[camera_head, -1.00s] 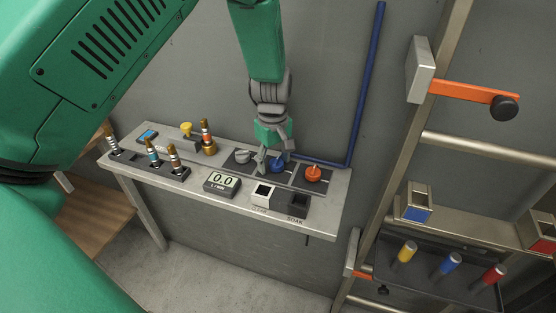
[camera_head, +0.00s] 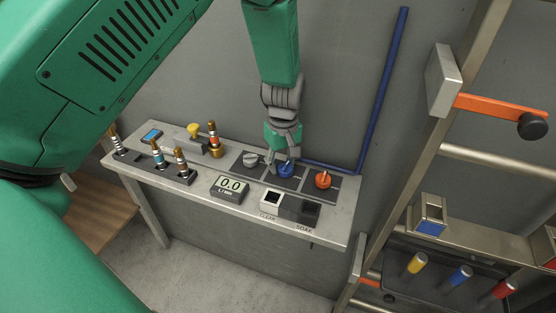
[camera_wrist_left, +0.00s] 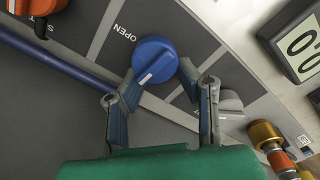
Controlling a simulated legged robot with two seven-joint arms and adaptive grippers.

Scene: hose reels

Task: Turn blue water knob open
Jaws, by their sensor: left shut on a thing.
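The blue water knob (camera_head: 286,171) sits on the bench panel between a grey knob and an orange-red knob. My left gripper (camera_head: 281,157) is over it from above, its fingers closed on it. In the left wrist view the blue knob (camera_wrist_left: 155,60) has a white mark pointing down-left and lies between the fingertips of my left gripper (camera_wrist_left: 160,82). The word OPEN is printed on the panel beside it. The fingers partly hide the knob in the head view. My right gripper is not in view.
The grey knob (camera_head: 251,160) and orange-red knob (camera_head: 323,180) flank closely. A flow display (camera_head: 230,186) reads 0.0. Brass-tipped hose fittings (camera_head: 180,159) stand on the left. A blue pipe (camera_head: 382,95) rises behind, and a metal rack (camera_head: 432,160) stands right.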

